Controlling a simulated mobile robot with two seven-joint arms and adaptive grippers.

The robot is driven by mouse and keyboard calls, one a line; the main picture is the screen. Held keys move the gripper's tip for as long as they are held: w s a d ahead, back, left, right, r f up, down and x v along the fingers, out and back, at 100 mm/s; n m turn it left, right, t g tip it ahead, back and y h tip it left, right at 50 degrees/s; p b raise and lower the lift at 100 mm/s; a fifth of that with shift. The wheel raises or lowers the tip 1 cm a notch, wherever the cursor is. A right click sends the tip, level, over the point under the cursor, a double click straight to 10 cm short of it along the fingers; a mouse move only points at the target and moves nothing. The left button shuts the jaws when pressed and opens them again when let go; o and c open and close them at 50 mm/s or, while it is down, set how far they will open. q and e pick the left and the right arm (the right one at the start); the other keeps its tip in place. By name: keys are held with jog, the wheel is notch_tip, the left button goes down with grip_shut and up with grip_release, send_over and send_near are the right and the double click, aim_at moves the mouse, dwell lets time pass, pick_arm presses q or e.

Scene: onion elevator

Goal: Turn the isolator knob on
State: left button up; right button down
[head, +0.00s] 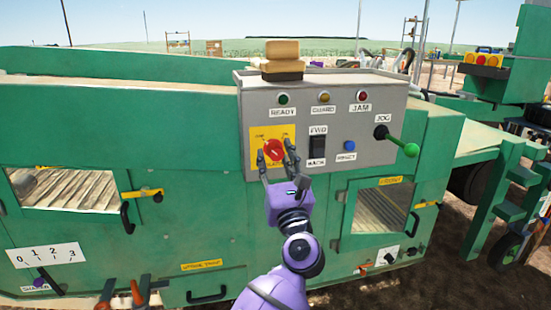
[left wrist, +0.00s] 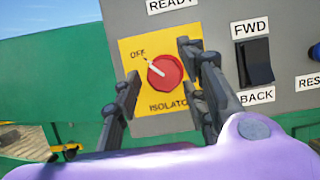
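The isolator knob (head: 274,150) is a red round knob on a yellow plate (head: 258,133) at the left of the grey control box. In the left wrist view the knob (left wrist: 165,71) has a white pointer aimed up and left towards the word OFF. My left gripper (head: 276,159) is in front of the plate, just below the knob. In the left wrist view my left gripper (left wrist: 160,62) is open, one finger on each side of the knob. I cannot tell whether either finger touches it. My right gripper is not in view.
The grey box also carries the READY, GUARD and JAM lamps, a black FWD/BACK rocker switch (head: 317,148), a blue RESET button (head: 349,145) and a green-tipped JOG lever (head: 410,149).

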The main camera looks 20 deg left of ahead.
pick_arm(q)
jog(key=shift+w+a+r, duration=0.15)
jog(key=shift+w+r, duration=0.05)
jog(key=shift+w, duration=0.05)
